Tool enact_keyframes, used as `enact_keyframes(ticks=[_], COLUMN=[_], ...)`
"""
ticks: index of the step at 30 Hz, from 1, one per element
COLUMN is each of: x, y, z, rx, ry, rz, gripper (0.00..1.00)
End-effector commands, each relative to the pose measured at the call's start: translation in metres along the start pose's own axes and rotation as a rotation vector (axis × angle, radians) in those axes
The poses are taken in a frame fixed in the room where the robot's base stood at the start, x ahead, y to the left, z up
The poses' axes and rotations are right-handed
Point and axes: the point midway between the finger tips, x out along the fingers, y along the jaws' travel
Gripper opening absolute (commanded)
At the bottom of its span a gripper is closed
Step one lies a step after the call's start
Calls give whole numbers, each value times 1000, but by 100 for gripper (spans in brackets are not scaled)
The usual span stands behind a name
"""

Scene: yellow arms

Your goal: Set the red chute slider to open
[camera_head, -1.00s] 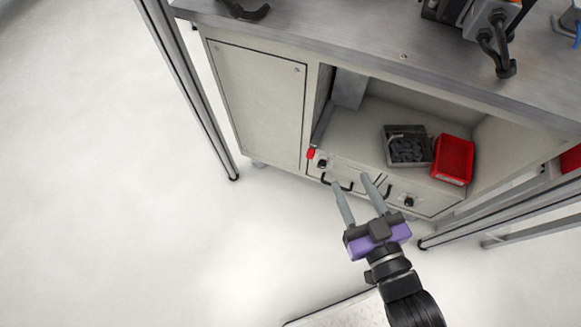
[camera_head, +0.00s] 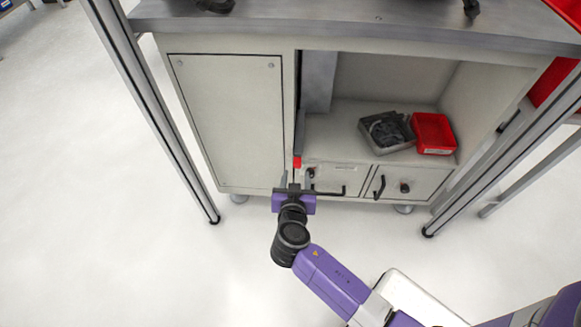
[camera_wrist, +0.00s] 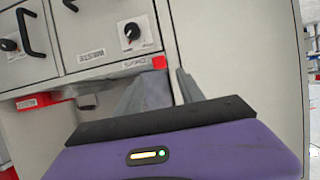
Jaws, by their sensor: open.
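The red chute slider (camera_head: 297,162) is a small red tab. It sits at the lower left edge of the cabinet's open compartment, just above the drawer fronts. It also shows in the wrist view (camera_wrist: 159,62), close beyond my fingertips. My gripper (camera_head: 296,177) is open and empty, right in front of the tab and slightly below it in the head view. In the wrist view its two fingers (camera_wrist: 167,78) reach toward the tab, which lies roughly between their tips. I cannot tell whether they touch it.
Two drawers with black handles (camera_head: 328,191) and knobs sit right beside my gripper. The compartment above holds a grey tray (camera_head: 372,140) of dark parts and a red bin (camera_head: 436,150). A closed panel (camera_head: 230,120) is at left. Metal posts (camera_head: 150,110) flank the cabinet; floor is clear.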

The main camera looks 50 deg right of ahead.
Motion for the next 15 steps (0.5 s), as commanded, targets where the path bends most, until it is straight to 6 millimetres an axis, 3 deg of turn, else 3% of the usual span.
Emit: enact_keyframes(ticks=[15], x=[68], y=[-1], z=[1], rx=[7], ry=[-1], rz=[-3], gripper=[45])
